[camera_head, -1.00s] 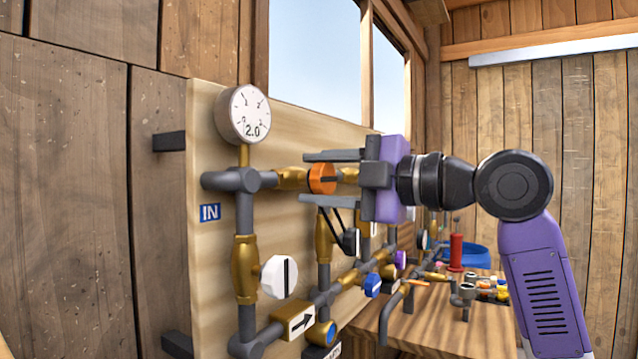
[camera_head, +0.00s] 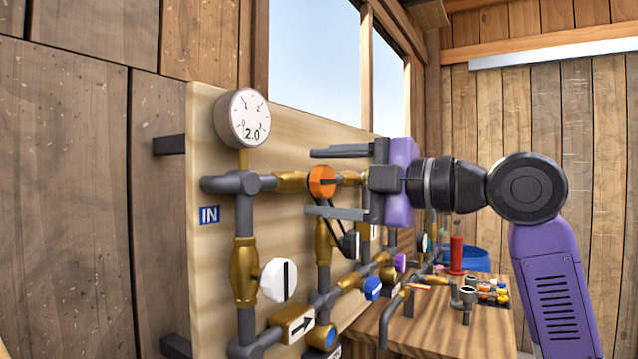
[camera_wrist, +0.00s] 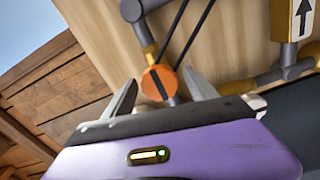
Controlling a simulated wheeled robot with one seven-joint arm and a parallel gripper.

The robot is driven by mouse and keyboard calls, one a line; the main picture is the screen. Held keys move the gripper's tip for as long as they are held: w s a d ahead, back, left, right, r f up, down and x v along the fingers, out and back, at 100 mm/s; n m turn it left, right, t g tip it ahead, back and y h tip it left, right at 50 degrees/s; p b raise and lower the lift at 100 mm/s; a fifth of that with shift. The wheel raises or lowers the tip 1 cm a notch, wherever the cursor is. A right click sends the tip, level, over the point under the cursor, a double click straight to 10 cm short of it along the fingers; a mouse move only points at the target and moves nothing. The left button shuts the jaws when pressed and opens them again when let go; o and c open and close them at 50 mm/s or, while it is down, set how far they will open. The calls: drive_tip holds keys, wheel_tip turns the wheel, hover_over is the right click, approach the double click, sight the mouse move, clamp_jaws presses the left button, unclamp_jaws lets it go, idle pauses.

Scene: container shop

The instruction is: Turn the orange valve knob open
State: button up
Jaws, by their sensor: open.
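In the wrist view the orange knob (camera_wrist: 159,82) lies between and beyond the fingertips, nearer the left finger. My gripper (camera_head: 312,182) is open and empty. Its fingers are above and below the knob's height in the head view, and their tips are close to the knob. I cannot tell whether they touch it.
A round gauge (camera_head: 243,117) reading 2.0 stands above the pipe. A white knob (camera_head: 279,280), a blue knob (camera_head: 373,289) and an arrow block (camera_head: 293,324) sit lower on the board (camera_head: 215,265). A wooden bench (camera_head: 430,324) with small parts is at right.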

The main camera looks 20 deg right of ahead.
drive_tip(key=v, duration=0.6)
drive_tip(key=shift+s, duration=0.25)
drive_tip(key=shift+d, duration=0.15)
